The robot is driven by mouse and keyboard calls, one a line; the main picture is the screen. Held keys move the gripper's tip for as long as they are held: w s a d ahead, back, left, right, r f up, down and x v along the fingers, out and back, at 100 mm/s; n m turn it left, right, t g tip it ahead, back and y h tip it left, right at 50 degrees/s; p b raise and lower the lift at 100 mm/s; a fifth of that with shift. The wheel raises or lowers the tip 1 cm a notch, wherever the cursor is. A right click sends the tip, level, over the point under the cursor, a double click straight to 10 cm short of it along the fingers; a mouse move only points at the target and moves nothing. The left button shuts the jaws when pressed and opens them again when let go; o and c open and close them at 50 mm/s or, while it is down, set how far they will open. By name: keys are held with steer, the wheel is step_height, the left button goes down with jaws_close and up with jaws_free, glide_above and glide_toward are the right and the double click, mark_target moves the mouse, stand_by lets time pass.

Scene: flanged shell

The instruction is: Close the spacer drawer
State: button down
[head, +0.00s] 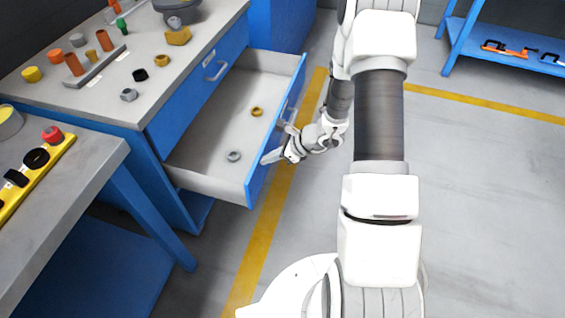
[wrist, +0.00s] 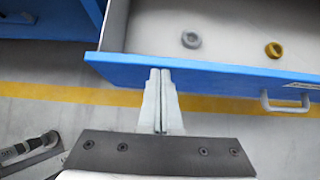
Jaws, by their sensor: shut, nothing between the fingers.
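The spacer drawer (head: 215,130) is pulled out of the blue workbench in the head view. It has a blue front and a pale inside, holding a grey ring (head: 234,156) and a yellow ring (head: 257,111). In the wrist view the drawer front (wrist: 210,78) runs across the picture, with its handle (wrist: 290,103) to the right of my gripper. My gripper (head: 268,160) is at the outer side of the drawer front, near its closer end. In the wrist view my fingers (wrist: 160,72) are together and empty, with tips at the front's top edge; contact cannot be told.
A closed drawer with a handle (head: 216,70) sits above the open one. Loose parts and a grey holder (head: 95,68) lie on the benchtop. A grey table (head: 60,190) stands at the left.

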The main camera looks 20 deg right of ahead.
steer(key=w+a, duration=0.7)
steer(key=a, duration=0.4)
steer(key=w+a, duration=0.7)
steer(key=a, duration=0.4)
steer(key=shift+w, duration=0.35)
